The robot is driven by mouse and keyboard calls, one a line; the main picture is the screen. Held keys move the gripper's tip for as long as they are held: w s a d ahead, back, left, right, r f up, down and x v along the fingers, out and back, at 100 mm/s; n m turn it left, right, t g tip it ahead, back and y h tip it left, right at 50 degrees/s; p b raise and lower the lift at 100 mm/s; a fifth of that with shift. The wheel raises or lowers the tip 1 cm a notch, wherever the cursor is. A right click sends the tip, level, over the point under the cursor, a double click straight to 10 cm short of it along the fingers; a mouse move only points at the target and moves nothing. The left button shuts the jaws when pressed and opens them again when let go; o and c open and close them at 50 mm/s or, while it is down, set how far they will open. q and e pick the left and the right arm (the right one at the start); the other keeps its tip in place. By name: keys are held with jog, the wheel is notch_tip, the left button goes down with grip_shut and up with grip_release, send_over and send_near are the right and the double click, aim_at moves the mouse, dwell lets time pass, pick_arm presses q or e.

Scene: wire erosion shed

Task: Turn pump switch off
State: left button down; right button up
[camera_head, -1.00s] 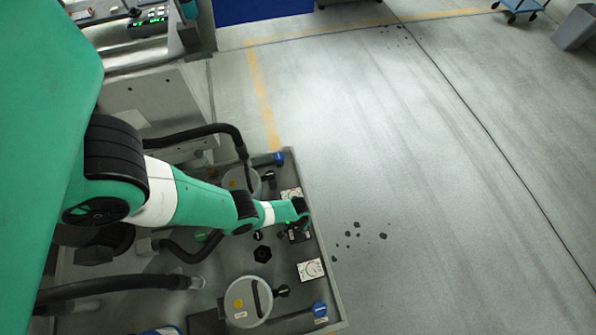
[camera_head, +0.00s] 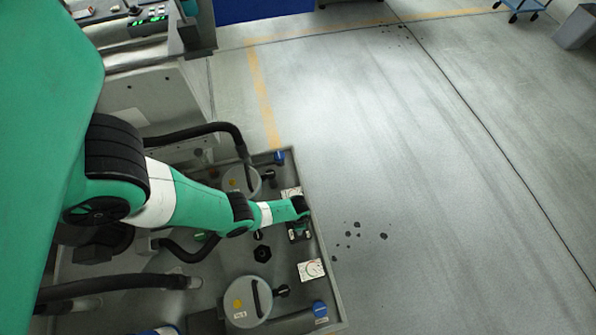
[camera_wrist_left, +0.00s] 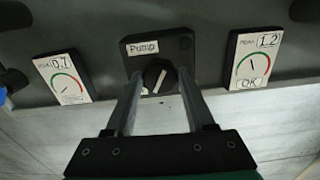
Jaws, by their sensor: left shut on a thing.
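The pump switch is a round black knob (camera_wrist_left: 159,76) with a white pointer line, on a dark plate labelled "PUMP" (camera_wrist_left: 143,48). The pointer stands near upright, leaning a little right at the top in the left wrist view. My left gripper (camera_wrist_left: 160,88) is shut on the knob, one finger on each side. The lower part of the knob's surroundings is partly hidden by the fingers. In the head view my left gripper (camera_head: 302,216) is at the tank's right edge, over the dark switch plate (camera_head: 298,236). My right gripper is not in view.
Gauge cards reading 0.7 (camera_wrist_left: 63,77) and 1.2 (camera_wrist_left: 254,57) flank the switch. Round lidded canisters (camera_head: 246,300), black hoses (camera_head: 110,287) and a blue-capped fitting (camera_head: 319,309) crowd the grey tank top. The floor (camera_head: 430,200) to the right is open.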

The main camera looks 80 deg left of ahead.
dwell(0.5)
pick_arm(q)
jog(key=shift+c, duration=1.3)
grip_release()
notch_tip(320, 180, up, 12)
jog(key=p, duration=1.1)
jog(key=shift+f, duration=0.25)
